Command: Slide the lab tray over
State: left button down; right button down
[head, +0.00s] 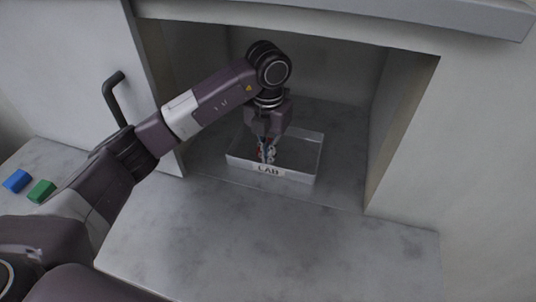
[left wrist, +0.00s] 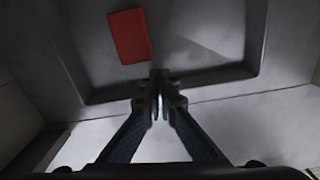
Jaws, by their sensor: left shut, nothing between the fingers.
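The lab tray (head: 298,177) is a shallow, pale, open box with a "LAB" label on its front wall. It stands on the grey floor of a recess. My left gripper (head: 267,158) reaches in from the left and points down at the tray's front part, with its fingers shut and empty. In the left wrist view the fingertips (left wrist: 159,80) are together over the tray (left wrist: 205,35) near its front wall. I cannot tell whether they touch it. A red block (left wrist: 130,36) lies inside the tray; in the head view the fingers mostly hide it. My right gripper is out of view.
The recess has side walls (head: 400,120) left and right and a lintel above. The grey counter (head: 290,245) in front is bare. A blue block (head: 17,181) and a green block (head: 41,191) lie at far left. A dark handle (head: 110,95) is on the left panel.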

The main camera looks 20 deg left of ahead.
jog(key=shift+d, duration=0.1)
